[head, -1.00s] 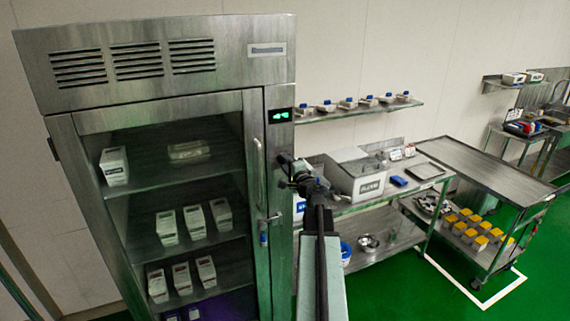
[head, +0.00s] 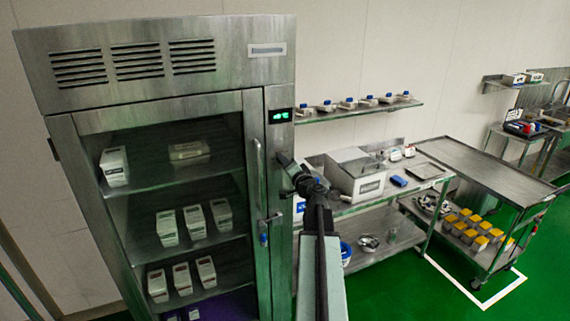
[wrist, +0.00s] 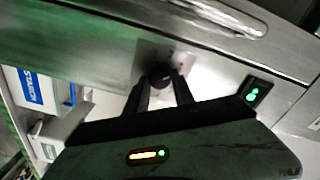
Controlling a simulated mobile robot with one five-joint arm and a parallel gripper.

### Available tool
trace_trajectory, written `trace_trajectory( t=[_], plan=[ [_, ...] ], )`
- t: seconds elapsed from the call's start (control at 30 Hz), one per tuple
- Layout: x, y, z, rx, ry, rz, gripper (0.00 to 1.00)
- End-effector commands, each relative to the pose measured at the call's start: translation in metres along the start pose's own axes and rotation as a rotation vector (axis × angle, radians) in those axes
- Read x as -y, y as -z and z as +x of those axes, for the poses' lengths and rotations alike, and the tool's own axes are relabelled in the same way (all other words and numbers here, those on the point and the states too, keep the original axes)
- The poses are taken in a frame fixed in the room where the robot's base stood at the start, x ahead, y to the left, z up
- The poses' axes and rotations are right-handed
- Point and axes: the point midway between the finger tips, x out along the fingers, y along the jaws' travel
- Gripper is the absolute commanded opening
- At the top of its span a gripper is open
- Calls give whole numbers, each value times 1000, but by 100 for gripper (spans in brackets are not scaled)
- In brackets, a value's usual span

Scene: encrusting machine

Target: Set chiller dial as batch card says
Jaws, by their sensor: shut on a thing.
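The chiller (head: 270,200) is a tall steel cabinet with a glass door, on the left of the head view. A small green display (head: 280,115) glows on its right front post; its reading is too small to make out surely. In the wrist view the display (wrist: 256,92) lies right of the dial. The dial (wrist: 161,76) is a dark round knob on a pale square plate. My gripper (wrist: 163,88) is shut on it, one finger on each side. In the head view my gripper (head: 284,160) hides the dial. I cannot identify the batch card.
The door handle (head: 258,170) stands just left of my gripper. A steel bench (head: 375,200) with a box (head: 355,175) is to the right. A wall shelf (head: 360,112) with several blue-topped items hangs above it. A steel cart (head: 490,172) stands farther right.

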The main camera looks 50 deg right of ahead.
Motion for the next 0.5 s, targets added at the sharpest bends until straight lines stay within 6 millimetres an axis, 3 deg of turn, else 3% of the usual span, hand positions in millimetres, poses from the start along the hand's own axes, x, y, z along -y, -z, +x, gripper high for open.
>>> trace_trajectory(
  t=[0.33,0.37,0.4,0.5],
  plan=[
    [0,-2,0,5,1,-5,0],
    [0,-2,0,5,1,-5,38],
    [0,-2,0,5,1,-4,49],
    [0,-2,0,4,1,-3,51]
  ],
)
